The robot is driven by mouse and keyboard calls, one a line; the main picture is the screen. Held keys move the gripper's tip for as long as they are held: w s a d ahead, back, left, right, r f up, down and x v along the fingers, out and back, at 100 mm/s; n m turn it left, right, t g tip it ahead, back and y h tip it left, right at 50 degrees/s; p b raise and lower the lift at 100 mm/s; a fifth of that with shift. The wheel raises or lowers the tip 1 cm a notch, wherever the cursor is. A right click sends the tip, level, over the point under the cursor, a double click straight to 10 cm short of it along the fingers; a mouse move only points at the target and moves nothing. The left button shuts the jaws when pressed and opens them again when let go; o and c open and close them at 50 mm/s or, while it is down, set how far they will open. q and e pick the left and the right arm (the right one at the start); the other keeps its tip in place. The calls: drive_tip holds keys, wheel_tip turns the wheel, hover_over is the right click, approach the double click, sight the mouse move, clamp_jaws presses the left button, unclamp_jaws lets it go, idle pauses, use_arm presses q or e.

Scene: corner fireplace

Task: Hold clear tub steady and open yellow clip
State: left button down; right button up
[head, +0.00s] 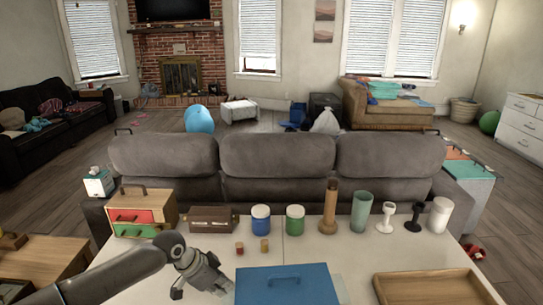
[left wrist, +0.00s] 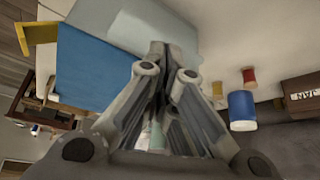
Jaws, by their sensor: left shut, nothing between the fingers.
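A large flat blue lid (head: 285,284) sits at the front of the white table, cut off by the bottom edge of the head view. It also shows in the left wrist view (left wrist: 95,72). A pale see-through strip beside it (head: 337,290) looks like part of the clear tub; its walls are mostly hidden. A yellow clip (left wrist: 40,32) stands out at the lid's edge in the left wrist view; I cannot tell whether it is latched. My left gripper (head: 222,284) is shut and empty, just left of the lid; its fingers (left wrist: 158,50) meet in the wrist view. My right gripper is not in view.
Small red (head: 239,248) and yellow (head: 264,245) pieces lie behind the lid. A blue jar (head: 261,219), green jar (head: 295,219), brown box (head: 213,219) and several vases line the table's back. A wooden tray (head: 430,288) lies right. Bare table (head: 340,255) separates them.

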use_arm(q)
drive_tip(key=shift+r+p, duration=1.75)
drive_tip(key=shift+r, duration=0.7)
